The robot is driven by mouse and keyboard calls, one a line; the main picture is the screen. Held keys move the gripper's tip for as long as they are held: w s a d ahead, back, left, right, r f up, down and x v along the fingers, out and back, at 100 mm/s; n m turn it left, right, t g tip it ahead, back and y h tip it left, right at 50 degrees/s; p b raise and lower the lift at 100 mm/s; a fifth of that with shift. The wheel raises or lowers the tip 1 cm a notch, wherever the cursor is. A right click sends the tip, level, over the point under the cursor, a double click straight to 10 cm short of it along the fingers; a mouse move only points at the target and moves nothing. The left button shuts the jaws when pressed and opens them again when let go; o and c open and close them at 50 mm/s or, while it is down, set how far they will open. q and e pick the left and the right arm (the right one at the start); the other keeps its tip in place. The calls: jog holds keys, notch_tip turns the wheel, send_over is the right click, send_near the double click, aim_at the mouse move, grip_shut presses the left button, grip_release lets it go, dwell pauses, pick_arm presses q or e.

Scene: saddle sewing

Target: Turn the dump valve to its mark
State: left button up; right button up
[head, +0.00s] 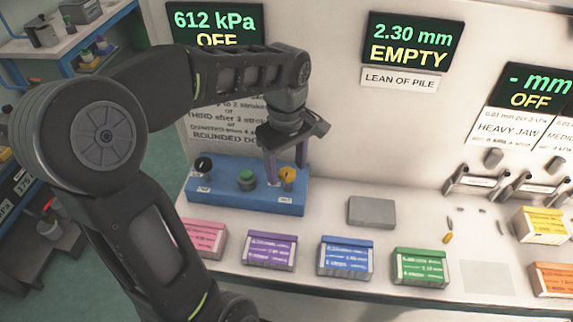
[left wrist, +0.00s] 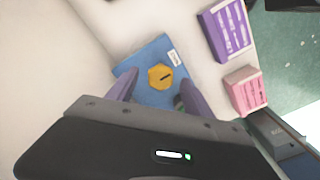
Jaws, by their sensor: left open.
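A blue control box (head: 240,206) stands on the bench against the back wall. A yellow knob (head: 287,176), which appears to be the dump valve, is at its right end. In the left wrist view the yellow knob (left wrist: 158,73) is many-sided with a dark pointer line, near a white label too small to read. My left gripper (head: 286,172) points down over this end, open, its two purple fingers on either side of the knob. It also shows in the left wrist view (left wrist: 160,88); I cannot tell whether they touch the knob. The right gripper is not seen.
The box also carries a green button (head: 246,180) and a black knob (head: 203,164). Pink, purple (head: 269,250), blue (head: 345,258) and green cartons line the bench's front. A grey block (head: 371,212) lies right of the box. A display (head: 216,25) reads 612 kPa, OFF.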

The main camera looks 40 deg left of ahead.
pick_arm(q)
jog(key=shift+f, duration=0.3)
grip_shut()
dwell(0.5)
